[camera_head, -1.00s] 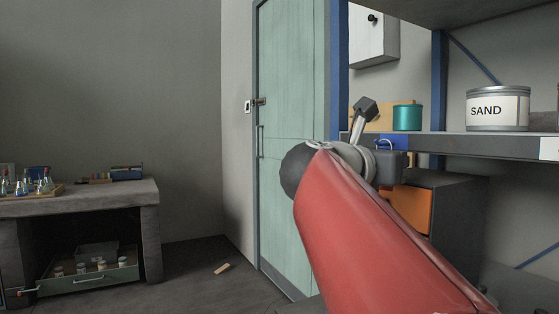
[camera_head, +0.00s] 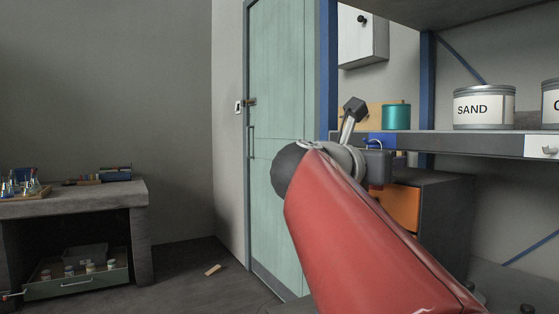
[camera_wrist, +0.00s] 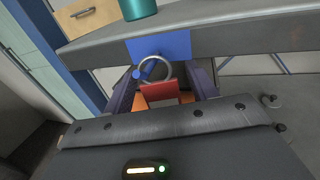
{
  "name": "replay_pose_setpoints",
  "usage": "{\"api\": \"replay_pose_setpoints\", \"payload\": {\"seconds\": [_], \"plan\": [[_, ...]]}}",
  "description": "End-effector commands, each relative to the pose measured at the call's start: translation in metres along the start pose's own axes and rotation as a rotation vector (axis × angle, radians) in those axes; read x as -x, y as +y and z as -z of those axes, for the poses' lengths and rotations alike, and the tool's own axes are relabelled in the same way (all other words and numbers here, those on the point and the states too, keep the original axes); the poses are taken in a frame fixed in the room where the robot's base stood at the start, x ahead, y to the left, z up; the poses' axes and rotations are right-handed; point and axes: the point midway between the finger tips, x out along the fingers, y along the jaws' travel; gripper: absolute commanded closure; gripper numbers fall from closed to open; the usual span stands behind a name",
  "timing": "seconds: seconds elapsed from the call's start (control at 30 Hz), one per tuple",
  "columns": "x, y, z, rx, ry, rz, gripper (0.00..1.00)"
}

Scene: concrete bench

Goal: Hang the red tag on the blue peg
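The red tag (camera_wrist: 160,91) is in the wrist view, just beyond my gripper's body, with a grey ring (camera_wrist: 169,68) at its top. The blue peg (camera_wrist: 148,69) sticks out from a blue plate (camera_wrist: 172,43) on the shelf's front edge. The peg appears to pass through the ring, its tip over the ring's left side. My gripper (camera_wrist: 163,84) has its two dark fingers apart on either side of the tag, with gaps showing beside it.
The shelf (camera_head: 450,144) carries a teal can (camera_head: 396,117) and a SAND tin (camera_head: 484,108). Below it is a dark cabinet with an orange drawer (camera_head: 401,207). A blue post (camera_head: 328,70) stands close left. A concrete bench (camera_head: 75,203) is far left.

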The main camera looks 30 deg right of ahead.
Motion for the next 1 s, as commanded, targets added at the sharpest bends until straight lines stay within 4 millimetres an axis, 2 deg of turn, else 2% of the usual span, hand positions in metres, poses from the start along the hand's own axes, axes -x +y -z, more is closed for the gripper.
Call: {"api": "replay_pose_setpoints", "payload": {"seconds": [0.27, 0.37, 0.7, 1.0], "plan": [[0.003, 0.0, 0.0, 0.0, 0.0, -0.001, 0.43], [0.014, 0.0, 0.0, -0.001, -0.001, -0.002, 0.43], [0.068, 0.001, 0.0, 0.0, -0.001, -0.002, 0.43], [0.079, 0.003, -0.003, 0.032, -0.027, -0.02, 0.43]]}}
